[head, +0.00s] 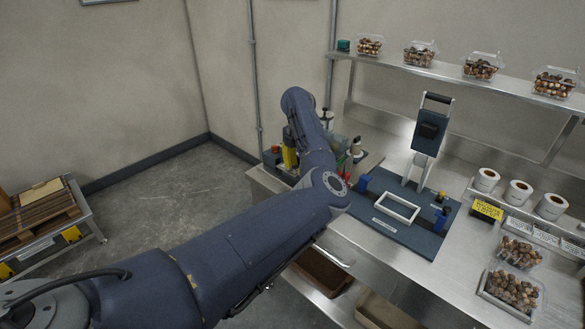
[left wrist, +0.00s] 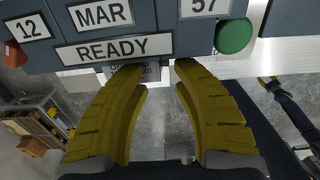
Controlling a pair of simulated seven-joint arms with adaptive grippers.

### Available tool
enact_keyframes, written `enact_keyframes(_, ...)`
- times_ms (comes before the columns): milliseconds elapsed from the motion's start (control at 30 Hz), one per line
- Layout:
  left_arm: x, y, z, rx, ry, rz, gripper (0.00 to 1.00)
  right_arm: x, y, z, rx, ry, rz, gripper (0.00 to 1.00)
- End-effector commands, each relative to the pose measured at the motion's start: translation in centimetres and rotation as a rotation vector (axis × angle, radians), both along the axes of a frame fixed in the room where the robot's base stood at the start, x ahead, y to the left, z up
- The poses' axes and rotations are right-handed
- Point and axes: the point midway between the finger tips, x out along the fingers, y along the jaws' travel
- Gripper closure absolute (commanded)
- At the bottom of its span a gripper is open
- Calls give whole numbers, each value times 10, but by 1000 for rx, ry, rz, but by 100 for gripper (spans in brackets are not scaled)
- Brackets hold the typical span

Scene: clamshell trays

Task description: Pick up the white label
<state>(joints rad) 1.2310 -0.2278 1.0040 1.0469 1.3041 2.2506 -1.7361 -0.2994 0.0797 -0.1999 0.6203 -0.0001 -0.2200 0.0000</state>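The white label (left wrist: 152,73) with dark print shows in the left wrist view, just below the dark device's READY plate (left wrist: 115,48). It is partly hidden by my left gripper (left wrist: 155,68), whose two yellow curved fingers stand apart with their tips close to the label. I cannot tell whether a fingertip touches it. In the head view my left gripper (head: 290,157) is at the back left end of the bench, and the label cannot be made out there.
The device has a green button (left wrist: 234,36) and a red button (left wrist: 14,54). On the bench stand a blue sealing station with a white frame (head: 396,207), white rolls (head: 519,192) and filled clamshells (head: 513,288). A shelf (head: 450,75) with more clamshells runs behind.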

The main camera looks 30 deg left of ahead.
Motion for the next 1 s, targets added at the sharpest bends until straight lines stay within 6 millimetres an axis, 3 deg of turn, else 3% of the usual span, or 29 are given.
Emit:
enact_keyframes(367,0,0,-6,1,0,1,69,-1,0,0,0,1,0,56)
enact_keyframes(633,0,0,-6,0,0,1,100,-1,0,0,0,1,0,56)
enact_keyframes(1000,0,0,-6,1,0,1,100,-1,0,0,0,1,0,56)
